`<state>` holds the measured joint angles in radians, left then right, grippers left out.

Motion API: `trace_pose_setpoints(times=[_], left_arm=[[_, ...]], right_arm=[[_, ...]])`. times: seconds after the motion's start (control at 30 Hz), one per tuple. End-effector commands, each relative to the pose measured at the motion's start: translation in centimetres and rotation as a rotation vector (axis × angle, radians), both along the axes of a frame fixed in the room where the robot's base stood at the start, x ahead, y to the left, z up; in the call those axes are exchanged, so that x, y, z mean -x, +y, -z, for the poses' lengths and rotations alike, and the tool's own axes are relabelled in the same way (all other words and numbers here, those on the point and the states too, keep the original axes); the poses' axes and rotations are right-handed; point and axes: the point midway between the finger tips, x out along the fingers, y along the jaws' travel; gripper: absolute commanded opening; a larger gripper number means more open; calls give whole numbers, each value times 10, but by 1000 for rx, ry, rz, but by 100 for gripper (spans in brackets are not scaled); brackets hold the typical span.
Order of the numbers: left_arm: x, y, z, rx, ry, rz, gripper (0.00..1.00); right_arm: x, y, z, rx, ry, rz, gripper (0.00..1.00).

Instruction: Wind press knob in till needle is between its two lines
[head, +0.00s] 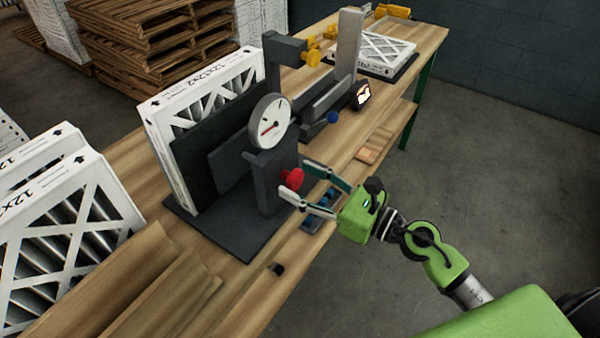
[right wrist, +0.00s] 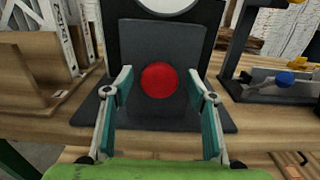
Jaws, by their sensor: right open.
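The red press knob (head: 292,178) sticks out from the front of the dark press (head: 262,190). A round white gauge (head: 269,121) with a red needle sits above it; the needle points to the lower left, and its two lines are too small to make out. A white boxed filter (head: 205,100) stands upright behind the press plate. My right gripper (head: 298,180) is open around the knob's sides. In the right wrist view the red knob (right wrist: 159,80) lies between the open fingers (right wrist: 160,82), with a gap on each side. My left gripper is not in view.
Filters (head: 70,210) and cardboard (head: 150,280) occupy the bench's near left. A second fixture with a blue knob (head: 333,117) and a small display (head: 362,95) stands beyond the press.

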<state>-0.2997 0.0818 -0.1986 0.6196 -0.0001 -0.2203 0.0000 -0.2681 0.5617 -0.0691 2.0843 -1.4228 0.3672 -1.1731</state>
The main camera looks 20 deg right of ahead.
Motion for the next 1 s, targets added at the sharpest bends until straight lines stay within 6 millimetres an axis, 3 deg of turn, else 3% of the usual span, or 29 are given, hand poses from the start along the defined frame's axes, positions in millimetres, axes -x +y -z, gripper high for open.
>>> trace_pose_setpoints(times=[0.37,0.4,0.53,0.57,1.0], left_arm=[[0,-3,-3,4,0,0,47],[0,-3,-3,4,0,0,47],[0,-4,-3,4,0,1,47],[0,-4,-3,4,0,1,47],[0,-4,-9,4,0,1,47]], right_arm=[[-6,5,1,-1,1,-1,52],[-6,5,1,-1,1,-1,49],[-6,5,1,-1,1,-1,15],[-6,5,1,-1,1,-1,14],[-6,5,-1,-55,44,0,14]])
